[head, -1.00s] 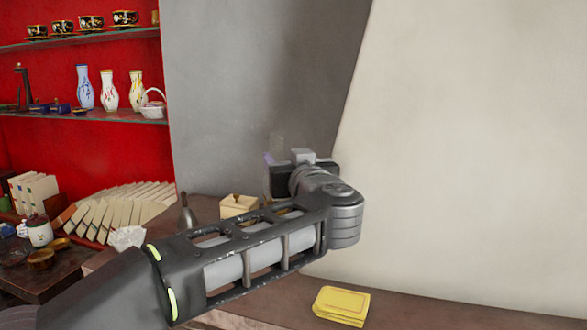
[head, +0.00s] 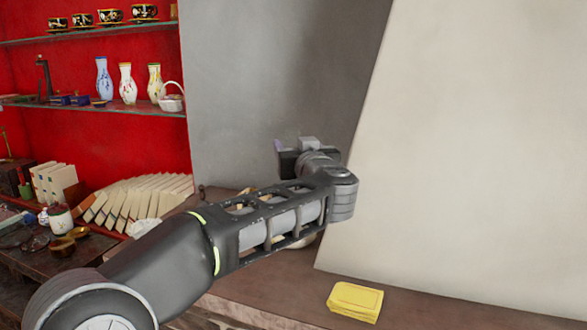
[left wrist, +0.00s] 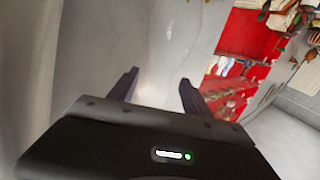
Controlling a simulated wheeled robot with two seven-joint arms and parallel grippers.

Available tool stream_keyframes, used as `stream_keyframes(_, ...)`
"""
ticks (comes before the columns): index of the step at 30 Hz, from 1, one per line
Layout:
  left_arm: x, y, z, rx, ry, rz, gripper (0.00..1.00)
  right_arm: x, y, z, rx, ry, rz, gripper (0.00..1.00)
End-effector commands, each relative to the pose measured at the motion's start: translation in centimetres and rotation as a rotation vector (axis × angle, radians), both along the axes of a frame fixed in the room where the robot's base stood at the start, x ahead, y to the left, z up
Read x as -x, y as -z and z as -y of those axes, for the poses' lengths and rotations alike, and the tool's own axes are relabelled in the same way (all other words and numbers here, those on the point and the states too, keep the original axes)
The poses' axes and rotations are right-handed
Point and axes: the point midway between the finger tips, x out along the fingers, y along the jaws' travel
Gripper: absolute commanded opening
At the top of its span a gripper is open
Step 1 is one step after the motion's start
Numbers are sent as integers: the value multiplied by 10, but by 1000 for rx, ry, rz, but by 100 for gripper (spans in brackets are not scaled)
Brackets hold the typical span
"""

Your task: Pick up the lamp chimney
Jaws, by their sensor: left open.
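My left gripper (head: 290,144) is held out at the end of my left arm, in front of the grey wall panel and above the wooden ledge. Its dark fingers also show in the left wrist view (left wrist: 158,88), spread apart with a gap between them. A faint, clear glass-like outline, probably the lamp chimney (left wrist: 166,58), shows beyond and between the fingers in the left wrist view. Its edges are hard to make out, and I cannot tell its distance from the fingers. In the head view I cannot make it out. My right gripper is not in view.
A yellow folded cloth-like item (head: 355,301) lies on the wooden ledge (head: 440,310). Glass shelves on the red wall hold vases (head: 126,83) and cups. A fanned row of books (head: 130,201) is at left. My arm hides part of the ledge.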

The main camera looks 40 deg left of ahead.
Motion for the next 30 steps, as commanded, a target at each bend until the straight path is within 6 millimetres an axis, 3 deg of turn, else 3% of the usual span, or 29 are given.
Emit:
stream_keyframes(8, -2, -1, -3, 0, -1, 0, 57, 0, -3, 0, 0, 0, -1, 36)
stream_keyframes(19, -31, -3, -39, 0, -2, 0, 57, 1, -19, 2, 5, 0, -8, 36)
stream_keyframes(30, -32, -2, -40, 0, 0, 0, 57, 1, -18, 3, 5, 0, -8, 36)
